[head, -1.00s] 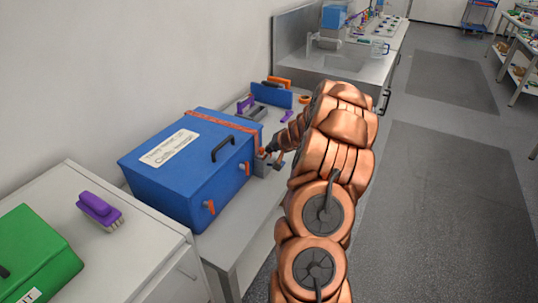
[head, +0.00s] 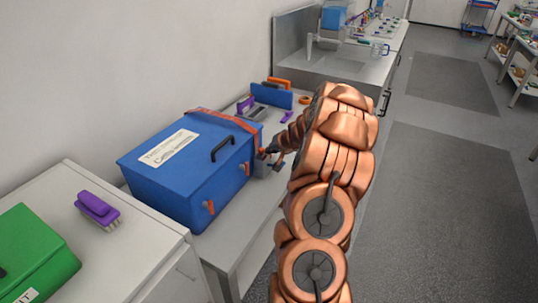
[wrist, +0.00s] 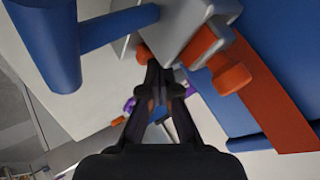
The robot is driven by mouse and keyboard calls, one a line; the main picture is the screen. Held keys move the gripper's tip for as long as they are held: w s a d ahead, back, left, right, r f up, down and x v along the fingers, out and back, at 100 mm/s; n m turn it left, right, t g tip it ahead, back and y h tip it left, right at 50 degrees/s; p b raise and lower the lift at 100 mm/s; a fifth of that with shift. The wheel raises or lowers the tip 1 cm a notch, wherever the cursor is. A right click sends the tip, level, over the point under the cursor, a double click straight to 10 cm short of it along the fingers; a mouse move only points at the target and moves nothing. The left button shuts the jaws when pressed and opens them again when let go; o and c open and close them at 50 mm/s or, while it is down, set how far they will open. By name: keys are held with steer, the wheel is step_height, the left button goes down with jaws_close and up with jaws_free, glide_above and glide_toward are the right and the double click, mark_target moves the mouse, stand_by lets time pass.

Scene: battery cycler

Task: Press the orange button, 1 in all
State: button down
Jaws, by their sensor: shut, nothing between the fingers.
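A small grey housing (wrist: 180,30) stands at the right end of the blue box, partly hidden in the head view. An orange piece (wrist: 143,52) that looks like the button shows on the grey housing, just past my fingertips and partly covered by them. My gripper (wrist: 155,74) is shut and empty, its tips right at this orange piece; I cannot tell whether they touch it. In the head view my gripper (head: 272,151) is small and dark, beside the box's right corner.
The blue box (head: 185,170) has a black handle, orange latches (head: 208,207) and an orange strap (wrist: 265,100) close to my gripper. Blue and orange items (head: 265,95) stand behind on the bench. A purple brush (head: 97,208) and green box (head: 35,250) are left. Floor at right is clear.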

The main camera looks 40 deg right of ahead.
steer(key=shift+r+p, duration=0.5)
steer(key=shift+r, duration=0.4)
steer(key=shift+r+p, duration=1.4)
steer(key=shift+r, duration=1.1)
